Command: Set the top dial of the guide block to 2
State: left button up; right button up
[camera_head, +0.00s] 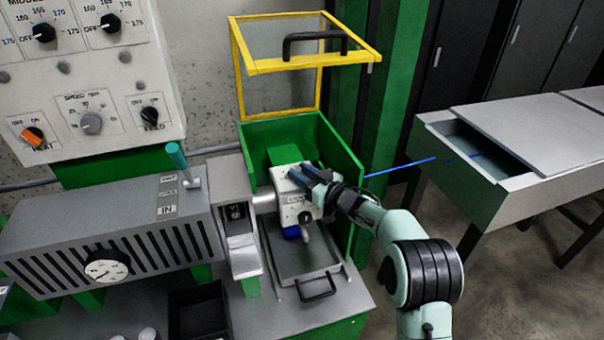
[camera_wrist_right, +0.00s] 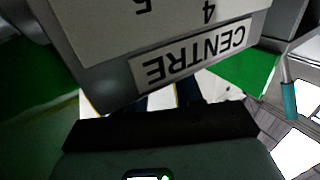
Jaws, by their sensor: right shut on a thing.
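The guide block (camera_head: 291,212) is a light box with a label and a dark lower knob (camera_head: 306,216), standing inside the green machine housing. My right gripper (camera_head: 304,178) reaches in from the right and is shut at the block's upper front, where the top dial sits. The fingers hide the top dial, so its setting cannot be read. In the right wrist view the block's face (camera_wrist_right: 160,45) fills the top, with an upside-down CENTRE label and the digits 4 and 5. My left gripper is not in view.
A yellow-framed guard (camera_head: 237,70) with a black handle stands raised above the housing. A grey machine with a gauge (camera_head: 106,267) and a teal-handled lever (camera_head: 178,158) is at left.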

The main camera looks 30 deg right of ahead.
jog(key=o, duration=1)
jog(key=shift+o, duration=0.2)
jog(key=shift+r, duration=0.1)
notch_tip(320, 180, up, 20)
jog(key=p, duration=0.6)
